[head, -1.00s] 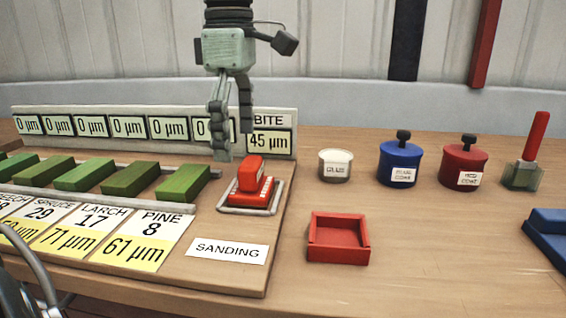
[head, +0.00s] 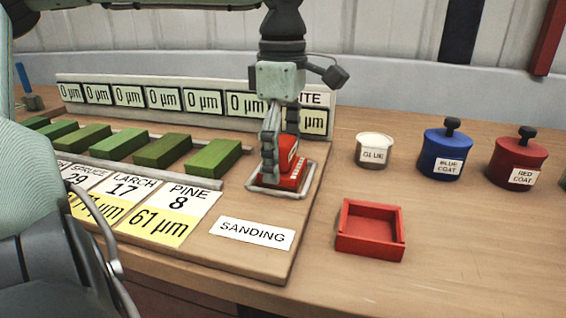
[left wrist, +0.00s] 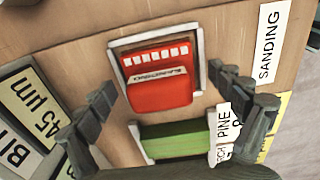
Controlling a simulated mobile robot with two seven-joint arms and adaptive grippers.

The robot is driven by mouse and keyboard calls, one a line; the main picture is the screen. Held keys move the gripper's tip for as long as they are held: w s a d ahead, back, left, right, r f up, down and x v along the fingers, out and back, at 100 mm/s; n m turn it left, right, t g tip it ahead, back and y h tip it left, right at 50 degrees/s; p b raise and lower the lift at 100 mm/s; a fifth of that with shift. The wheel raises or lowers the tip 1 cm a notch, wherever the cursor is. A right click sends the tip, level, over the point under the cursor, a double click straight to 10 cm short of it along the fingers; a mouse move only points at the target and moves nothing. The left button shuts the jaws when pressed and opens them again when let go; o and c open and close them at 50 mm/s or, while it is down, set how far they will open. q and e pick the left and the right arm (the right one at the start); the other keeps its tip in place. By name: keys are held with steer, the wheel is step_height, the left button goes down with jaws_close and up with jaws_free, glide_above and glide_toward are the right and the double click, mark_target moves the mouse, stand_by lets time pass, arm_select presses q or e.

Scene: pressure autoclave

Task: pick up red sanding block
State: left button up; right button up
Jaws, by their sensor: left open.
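The red sanding block (head: 290,155) sits in a small grey-rimmed holder (head: 262,187) on the wooden board, beside the SANDING label. My left gripper (head: 279,172) points down over it, with a finger in front of the block hiding part of it. In the left wrist view the red sanding block (left wrist: 160,88) lies ahead between the two spread fingers of my left gripper (left wrist: 165,100). The gripper is open, and I cannot tell whether a finger touches the block. My right gripper is not in view.
Several green blocks (head: 213,159) lie in a row left of the holder, behind wood-name cards. A display panel (head: 190,101) stands behind. An empty red tray (head: 370,232), a glue pot (head: 374,150), a blue coat pot (head: 445,155) and a red coat pot (head: 518,160) stand to the right.

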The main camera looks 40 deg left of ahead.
arm_select(q)
steer(key=c, duration=1.3)
steer(key=shift+r, duration=0.15)
